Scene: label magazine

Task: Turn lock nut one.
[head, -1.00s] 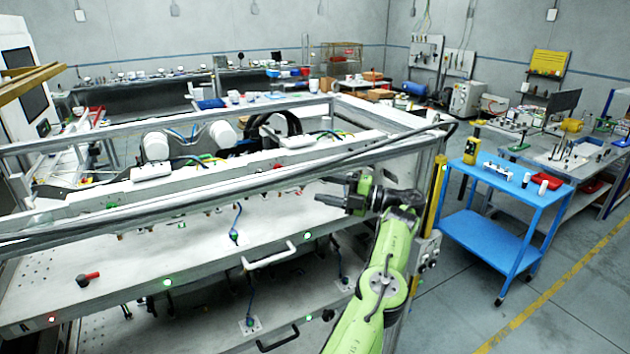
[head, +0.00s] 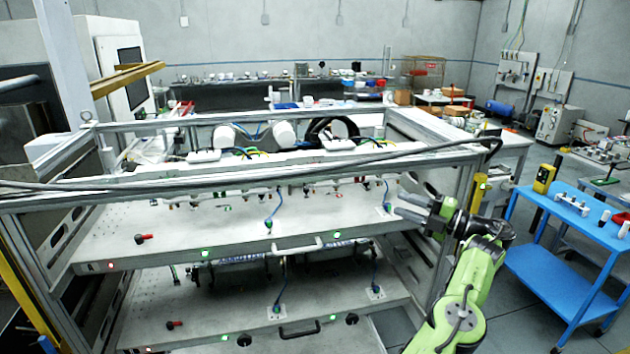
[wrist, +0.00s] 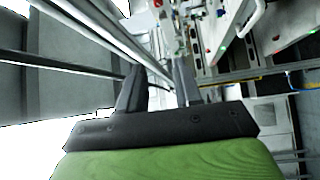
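My gripper (head: 405,206) is in front of the right end of the machine's upper shelf (head: 150,220) in the head view. In the wrist view its two dark fingers (wrist: 158,82) stand apart with nothing between them. I cannot tell which part is lock nut one. Small fittings (head: 225,194) line the back of the upper shelf, too small to tell apart. A red-handled lever (head: 147,238) is on the shelf's left front. My gripper touches none of these that I can see.
The machine's metal frame and a dark cable (head: 300,174) run across above the shelf. A white handle (head: 297,247) sticks out at its front edge. A lower shelf (head: 200,290) is below. A blue cart (head: 550,265) stands at the right.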

